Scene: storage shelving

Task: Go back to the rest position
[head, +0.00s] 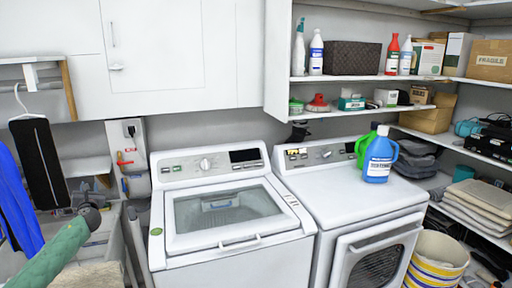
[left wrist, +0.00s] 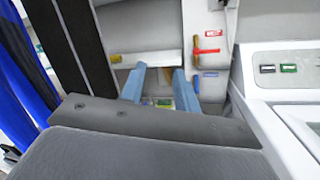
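My left arm comes in from the lower left of the head view, with a green sleeve-like link and a dark grey end. It is left of the washer (head: 225,215). In the left wrist view, the two blue-grey fingers of my left gripper (left wrist: 160,70) stand apart with nothing between them. They point toward the wall where small tools hang, with the washer's corner at the right. My right gripper is in neither view.
Black cloth (head: 38,160) on a hanger and blue cloth (head: 15,200) hang close by my left arm. A dryer (head: 355,205) carries a blue bottle (head: 380,155) and a green one (head: 364,148). Shelves with boxes and bottles stand at the right. A striped basket (head: 438,258) is at lower right.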

